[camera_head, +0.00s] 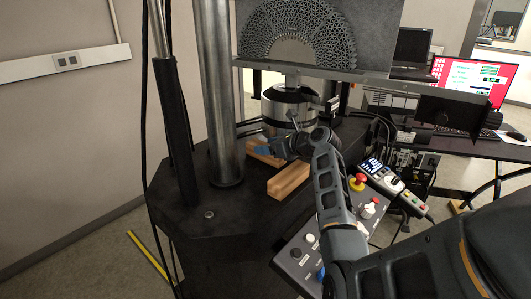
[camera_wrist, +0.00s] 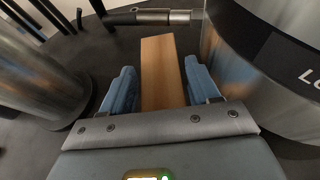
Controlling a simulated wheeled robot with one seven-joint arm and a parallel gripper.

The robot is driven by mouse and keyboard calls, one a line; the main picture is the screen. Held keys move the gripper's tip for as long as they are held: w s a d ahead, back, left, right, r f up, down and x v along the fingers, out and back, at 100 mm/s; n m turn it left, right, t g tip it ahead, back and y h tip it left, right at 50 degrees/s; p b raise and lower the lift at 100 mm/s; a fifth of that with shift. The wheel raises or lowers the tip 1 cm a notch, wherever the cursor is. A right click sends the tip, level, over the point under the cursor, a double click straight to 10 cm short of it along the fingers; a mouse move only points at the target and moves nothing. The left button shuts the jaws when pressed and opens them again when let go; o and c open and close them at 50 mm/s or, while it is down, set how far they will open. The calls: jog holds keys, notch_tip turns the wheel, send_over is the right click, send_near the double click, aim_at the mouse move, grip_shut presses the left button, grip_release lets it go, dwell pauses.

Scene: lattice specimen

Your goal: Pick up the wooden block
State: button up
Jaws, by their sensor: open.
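A wooden block (camera_wrist: 160,60) lies lengthwise between the two blue fingers of my gripper (camera_wrist: 158,80) in the wrist view. The fingers are open, one on each side, with a narrow dark gap showing at the left; contact on the right is unclear. In the head view, my gripper (camera_head: 265,147) is low over the black machine base, beside a wooden piece (camera_head: 255,153) that it partly hides. A second, longer wooden block (camera_head: 289,181) lies nearer, in front of my gripper and apart from it.
A steel column (camera_head: 218,90) stands left of my gripper, and a round metal load cell (camera_head: 285,108) stands close behind it. The column (camera_wrist: 40,75) and the cylinder (camera_wrist: 250,70) flank the block in the wrist view. A control panel (camera_head: 325,240) is at the front right.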

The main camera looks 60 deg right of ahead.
jog(key=shift+w+d+f, duration=0.1)
jog(key=shift+w+f, duration=0.05)
jog(key=shift+w, duration=0.2)
jog(key=c, duration=0.8)
jog(key=shift+r, duration=0.2)
